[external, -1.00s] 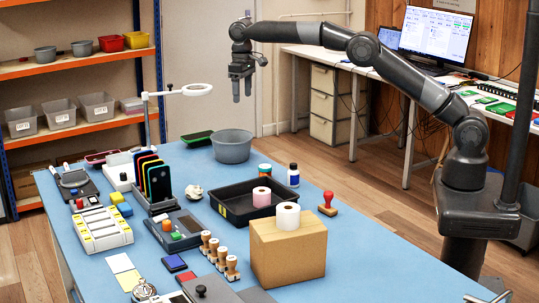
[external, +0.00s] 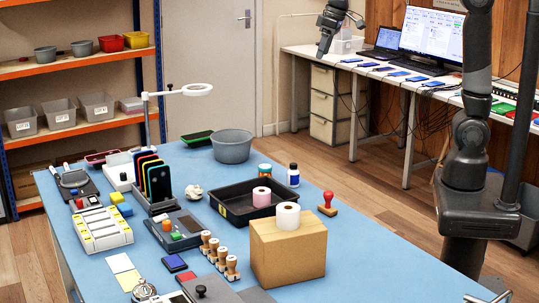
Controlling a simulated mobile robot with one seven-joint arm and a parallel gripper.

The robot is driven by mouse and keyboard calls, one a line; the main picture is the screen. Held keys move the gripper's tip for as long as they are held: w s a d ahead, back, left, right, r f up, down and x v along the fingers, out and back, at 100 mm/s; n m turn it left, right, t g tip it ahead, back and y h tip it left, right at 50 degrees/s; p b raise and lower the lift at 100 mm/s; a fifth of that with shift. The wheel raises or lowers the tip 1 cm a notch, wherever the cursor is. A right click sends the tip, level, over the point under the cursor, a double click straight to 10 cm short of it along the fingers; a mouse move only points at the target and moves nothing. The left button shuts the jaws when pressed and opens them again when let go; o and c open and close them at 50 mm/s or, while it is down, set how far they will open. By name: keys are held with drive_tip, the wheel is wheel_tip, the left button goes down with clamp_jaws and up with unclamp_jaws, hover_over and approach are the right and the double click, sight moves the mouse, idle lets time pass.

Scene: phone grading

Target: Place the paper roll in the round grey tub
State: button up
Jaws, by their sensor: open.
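A white paper roll (external: 288,215) stands upright on top of a cardboard box (external: 288,250) at the front right of the blue table. A second, pinkish roll (external: 262,196) stands in the black tray (external: 233,216) just behind it. The round grey tub (external: 232,147) stands at the table's far end and looks empty. My gripper (external: 324,54) is open and empty, high up beyond the table's far right side, in front of the white side desk. It is well away from both rolls and the tub.
A ring lamp (external: 190,90) reaches out left of the tub. Several wooden stamps (external: 222,256) are left of the box. A crumpled paper (external: 194,192) lies before the tub.

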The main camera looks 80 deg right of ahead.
drive_tip(key=s+a+f+t, duration=0.1)
drive_tip(key=s+f, duration=0.4)
drive_tip(key=s, duration=0.7)
drive_tip(key=s+a+f+n+t, duration=0.1)
drive_tip(key=s+f, duration=0.4)
drive_tip(key=s, duration=0.7)
